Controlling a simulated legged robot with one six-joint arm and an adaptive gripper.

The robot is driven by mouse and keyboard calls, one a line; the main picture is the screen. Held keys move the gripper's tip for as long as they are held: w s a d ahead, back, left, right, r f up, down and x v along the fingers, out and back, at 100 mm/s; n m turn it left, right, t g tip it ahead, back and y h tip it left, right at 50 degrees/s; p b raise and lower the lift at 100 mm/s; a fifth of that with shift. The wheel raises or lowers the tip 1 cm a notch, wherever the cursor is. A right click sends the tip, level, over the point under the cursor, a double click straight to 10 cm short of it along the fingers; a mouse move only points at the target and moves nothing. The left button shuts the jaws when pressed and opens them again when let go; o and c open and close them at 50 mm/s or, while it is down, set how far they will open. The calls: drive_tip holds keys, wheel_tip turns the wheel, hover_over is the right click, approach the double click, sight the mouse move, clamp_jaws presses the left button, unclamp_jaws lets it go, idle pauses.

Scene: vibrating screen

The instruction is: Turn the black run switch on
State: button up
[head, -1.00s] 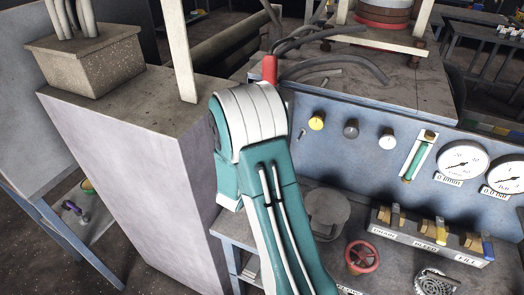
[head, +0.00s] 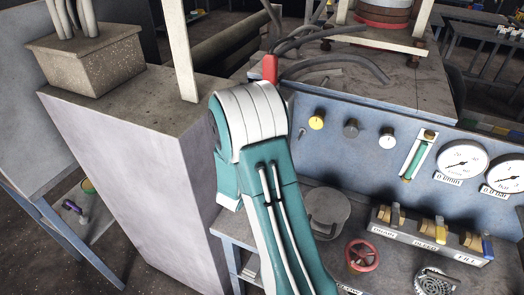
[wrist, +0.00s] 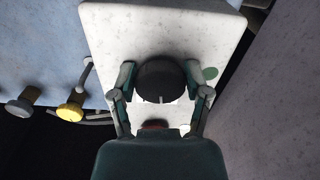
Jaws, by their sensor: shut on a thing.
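The black run switch (wrist: 162,80) is a round dark knob with a pale mark near its lower edge, on a white plate (wrist: 220,25) in the wrist view. A green dot is on the plate to its right. My gripper (wrist: 162,92) has one finger on each side of the knob and is shut on it. A reddish part (wrist: 154,125) shows just below the knob, partly hidden by my gripper's body. In the head view my arm hides the switch and the gripper.
A yellow knob (wrist: 70,110) and a grey knob (wrist: 22,102) are left of the plate. A tall grey cabinet (head: 130,160) stands left of my arm.

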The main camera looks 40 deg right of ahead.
drive_tip(key=n, duration=0.5)
drive_tip(key=shift+r, duration=0.15)
drive_tip(key=n, duration=0.5)
drive_tip(key=shift+n, duration=0.4)
drive_tip(key=o, duration=1.2)
drive_tip(key=shift+w, duration=0.1)
drive_tip(key=shift+c, duration=0.2)
drive_tip(key=v, duration=1.2)
